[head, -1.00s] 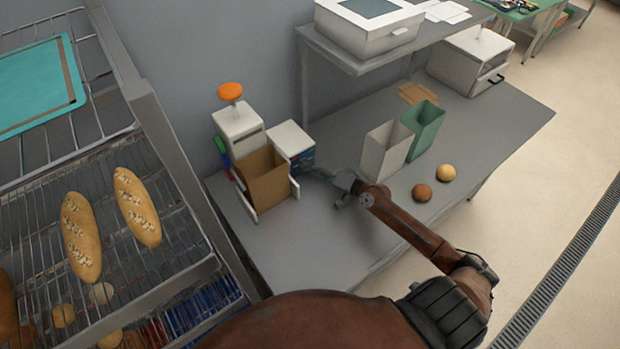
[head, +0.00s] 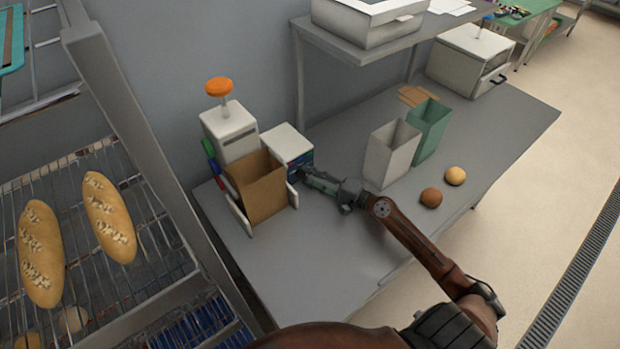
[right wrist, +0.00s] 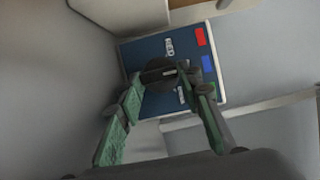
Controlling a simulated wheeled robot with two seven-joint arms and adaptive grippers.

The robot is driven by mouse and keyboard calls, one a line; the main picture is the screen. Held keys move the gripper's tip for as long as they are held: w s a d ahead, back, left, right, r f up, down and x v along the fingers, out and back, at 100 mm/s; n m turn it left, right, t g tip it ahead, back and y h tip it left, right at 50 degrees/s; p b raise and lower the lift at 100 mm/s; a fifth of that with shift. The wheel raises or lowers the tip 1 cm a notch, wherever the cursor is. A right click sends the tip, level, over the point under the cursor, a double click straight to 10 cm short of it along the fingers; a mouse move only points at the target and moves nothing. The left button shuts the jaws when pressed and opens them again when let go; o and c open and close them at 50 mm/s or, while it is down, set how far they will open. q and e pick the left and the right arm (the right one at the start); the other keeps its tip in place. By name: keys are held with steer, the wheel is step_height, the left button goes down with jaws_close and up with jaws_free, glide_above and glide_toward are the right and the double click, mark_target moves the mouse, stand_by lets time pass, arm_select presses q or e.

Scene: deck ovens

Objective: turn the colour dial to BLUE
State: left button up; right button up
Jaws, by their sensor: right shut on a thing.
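The colour dial (right wrist: 157,70) is a dark round knob on a dark blue panel (right wrist: 150,105). Red (right wrist: 200,37), blue (right wrist: 208,63) and green (right wrist: 211,89) patches run down the panel's right side in the right wrist view. A short pale line on the knob lies roughly sideways; its exact setting is hard to read. My right gripper (right wrist: 164,76) is shut on the dial, one finger on each side. In the head view my right gripper (head: 307,178) reaches the front of the small white-topped box (head: 287,141), hiding the dial. My left gripper is not in view.
A brown paper bag (head: 259,188) stands in a holder close left of the box. An orange-topped white unit (head: 229,133) is behind it. White (head: 390,153) and green (head: 430,128) bins and two buns stand right. The table front is clear.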

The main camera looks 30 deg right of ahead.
stand_by(0.3)
steer(key=o, duration=1.2)
steer(key=shift+c, duration=0.2)
